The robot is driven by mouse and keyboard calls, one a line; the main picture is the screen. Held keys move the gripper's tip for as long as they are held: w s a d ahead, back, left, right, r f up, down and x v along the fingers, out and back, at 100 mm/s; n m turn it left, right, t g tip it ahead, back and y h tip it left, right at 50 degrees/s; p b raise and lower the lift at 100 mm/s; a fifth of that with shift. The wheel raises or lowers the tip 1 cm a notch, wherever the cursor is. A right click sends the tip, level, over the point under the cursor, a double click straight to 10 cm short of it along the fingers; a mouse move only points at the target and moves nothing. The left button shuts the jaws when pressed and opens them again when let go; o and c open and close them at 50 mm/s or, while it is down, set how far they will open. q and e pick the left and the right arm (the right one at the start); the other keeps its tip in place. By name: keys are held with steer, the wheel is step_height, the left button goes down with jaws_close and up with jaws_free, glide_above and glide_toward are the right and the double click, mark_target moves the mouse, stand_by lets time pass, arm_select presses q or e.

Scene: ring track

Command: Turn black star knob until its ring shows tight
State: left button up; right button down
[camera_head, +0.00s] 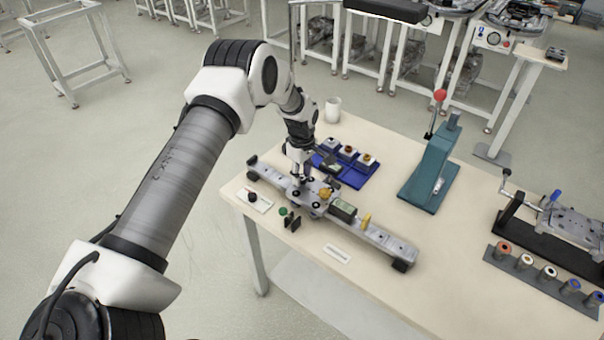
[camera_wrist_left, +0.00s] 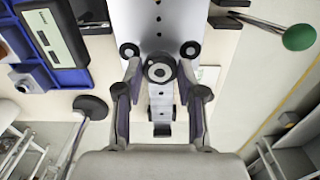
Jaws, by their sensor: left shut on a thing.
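A grey ring-track rail (camera_head: 385,240) lies across the table with a metal carriage (camera_head: 313,200) on it. My left gripper (camera_head: 302,178) points down onto the carriage. In the left wrist view its two fingers (camera_wrist_left: 161,82) stand on either side of a round dark knob with a light centre, which I take as the black star knob (camera_wrist_left: 160,69); they are shut on it. The star shape and any tight marking on its ring are too small to make out. In the head view the knob is hidden by my gripper. My right gripper is not in view.
A blue tray (camera_head: 352,178) with several parts is just behind the rail. A green knob (camera_wrist_left: 299,37) stands close by. A white cup (camera_head: 333,110), a teal press (camera_head: 430,175) and a grey rack (camera_head: 535,283) are on the table.

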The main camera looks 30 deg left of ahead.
arm_select(q)
steer(key=shift+s+f+m, duration=0.1)
steer(key=shift+f+m, duration=0.1)
steer(key=shift+m, duration=0.3)
steer(key=shift+m+b, duration=0.75)
steer(key=shift+m, duration=0.25)
steer(key=m+b, duration=0.1)
steer(key=m, duration=0.2)
steer(key=shift+m, duration=0.3)
steer(key=m+b, duration=0.1)
steer(key=m, duration=0.2)
steer(key=shift+m, duration=0.3)
steer(key=m, duration=0.2)
steer(key=m+b, duration=0.1)
steer(key=m, duration=0.1)
steer(key=shift+w+a+m, duration=0.1)
steer(key=shift+w+m, duration=0.1)
steer(key=shift+m, duration=0.1)
steer(key=m+b, duration=0.1)
steer(key=m, duration=0.4)
steer(key=shift+r, duration=0.15)
steer(key=m, duration=0.2)
steer(key=m+b, duration=0.1)
steer(key=m, duration=0.2)
steer(key=shift+w+r, duration=0.15)
